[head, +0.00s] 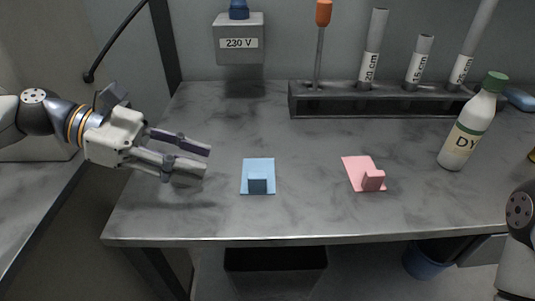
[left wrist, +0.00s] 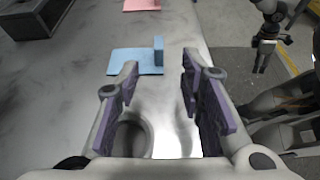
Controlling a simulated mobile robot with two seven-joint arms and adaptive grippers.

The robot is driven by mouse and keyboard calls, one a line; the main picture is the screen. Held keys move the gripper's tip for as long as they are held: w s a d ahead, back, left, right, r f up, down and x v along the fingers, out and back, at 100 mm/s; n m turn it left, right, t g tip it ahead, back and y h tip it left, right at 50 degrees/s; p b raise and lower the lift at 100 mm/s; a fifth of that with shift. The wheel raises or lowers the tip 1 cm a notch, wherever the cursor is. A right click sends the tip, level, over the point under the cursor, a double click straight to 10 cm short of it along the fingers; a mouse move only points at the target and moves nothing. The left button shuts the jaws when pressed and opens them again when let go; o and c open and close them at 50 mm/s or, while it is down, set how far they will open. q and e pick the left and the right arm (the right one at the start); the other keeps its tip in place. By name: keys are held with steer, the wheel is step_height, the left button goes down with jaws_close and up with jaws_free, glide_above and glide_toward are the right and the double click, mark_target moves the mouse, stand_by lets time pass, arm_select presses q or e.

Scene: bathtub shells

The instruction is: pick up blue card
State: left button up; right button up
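The blue card (head: 258,170) lies flat on the grey marbled table, with a small blue upright block on its front part. It also shows in the left wrist view (left wrist: 130,62), beyond the fingertips. My left gripper (head: 208,160) is open and empty, a short way left of the card and apart from it. Its two purple-padded fingers also show in the left wrist view (left wrist: 160,80). My right gripper is out of the head view, where only part of the right arm shows at the lower right. It seems to hang beside the table in the left wrist view (left wrist: 264,55).
A pink card (head: 362,174) with a similar block lies to the right. A white bottle (head: 467,130) with a green cap stands farther right. A dark rack (head: 390,102) with tubes and a screwdriver (head: 320,40) is at the back. The table between gripper and blue card is clear.

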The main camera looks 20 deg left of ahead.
mark_target(259, 176)
arm_select(q)
steer(key=shift+w+d+f+b, duration=0.7)
steer(key=shift+d+f+b, duration=0.05)
steer(key=shift+d+f, duration=0.05)
steer(key=d, duration=0.1)
steer(key=d+f+b, duration=0.1)
steer(key=d, duration=0.1)
steer(key=shift+d+b, duration=0.2)
steer(key=shift+b, duration=0.1)
steer(key=shift+w+d, duration=0.1)
steer(key=shift+d, duration=0.25)
steer(key=b+x, duration=0.1)
steer(key=x, duration=0.1)
steer(key=b+x, duration=0.1)
steer(key=x, duration=0.1)
steer(key=shift+d+f, duration=0.15)
steer(key=shift+f, duration=0.25)
steer(key=shift+w+d+b, duration=0.1)
steer(key=shift+d+b, duration=0.2)
steer(key=shift+d, duration=0.05)
steer(key=shift+r, duration=0.15)
jaws_close()
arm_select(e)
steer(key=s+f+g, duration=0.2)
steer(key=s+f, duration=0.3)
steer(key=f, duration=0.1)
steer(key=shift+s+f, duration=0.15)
